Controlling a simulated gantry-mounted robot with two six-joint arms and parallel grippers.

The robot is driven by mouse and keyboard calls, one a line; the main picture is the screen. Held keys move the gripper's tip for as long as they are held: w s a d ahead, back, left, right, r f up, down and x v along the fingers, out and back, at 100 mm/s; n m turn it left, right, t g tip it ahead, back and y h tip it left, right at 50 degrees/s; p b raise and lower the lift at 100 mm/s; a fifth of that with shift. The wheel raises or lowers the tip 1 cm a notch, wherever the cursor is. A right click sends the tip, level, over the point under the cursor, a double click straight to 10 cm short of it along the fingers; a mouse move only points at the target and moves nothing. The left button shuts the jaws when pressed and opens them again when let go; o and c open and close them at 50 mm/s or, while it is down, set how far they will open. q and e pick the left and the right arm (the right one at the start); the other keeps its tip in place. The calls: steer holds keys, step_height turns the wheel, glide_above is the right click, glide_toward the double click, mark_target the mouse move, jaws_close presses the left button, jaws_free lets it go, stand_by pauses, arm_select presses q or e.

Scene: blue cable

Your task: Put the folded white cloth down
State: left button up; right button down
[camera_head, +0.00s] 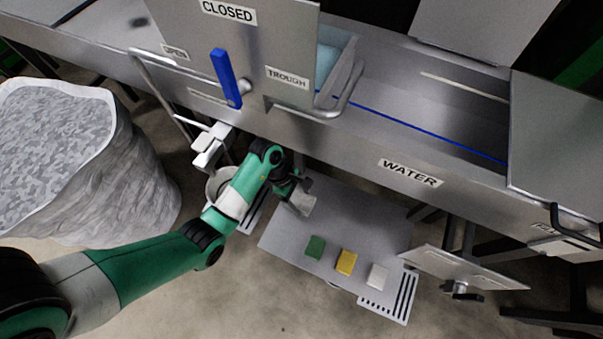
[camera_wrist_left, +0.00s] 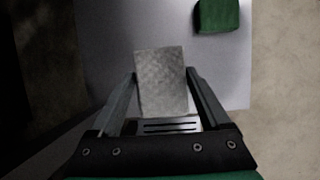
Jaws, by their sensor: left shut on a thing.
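The folded white cloth (camera_wrist_left: 162,82) is a small pale, speckled rectangle between the two fingers of my left gripper (camera_wrist_left: 162,75). The fingers are shut on its sides. In the head view the cloth (camera_head: 301,204) shows at the end of my left gripper (camera_head: 300,192), over the upper left part of a grey shelf (camera_head: 350,220). I cannot tell whether the cloth touches the shelf. My right gripper is not in view.
A green block (camera_head: 315,247), a yellow block (camera_head: 346,262) and a white block (camera_head: 377,276) lie in a row near the shelf's front edge. The steel trough labelled WATER (camera_head: 412,172) stands behind. A large grey sack (camera_head: 95,160) stands left. The shelf's right middle is clear.

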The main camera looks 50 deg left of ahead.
mark_target(300, 207)
arm_select(q)
steer(key=shift+f+b, duration=1.3)
steer(key=shift+f, duration=1.85)
steer(key=shift+f, duration=0.1)
steer(key=shift+f, duration=0.15)
steer(key=o, duration=1)
steer(key=shift+o, duration=0.8)
steer(key=shift+s, duration=0.1)
steer(key=shift+f, duration=0.1)
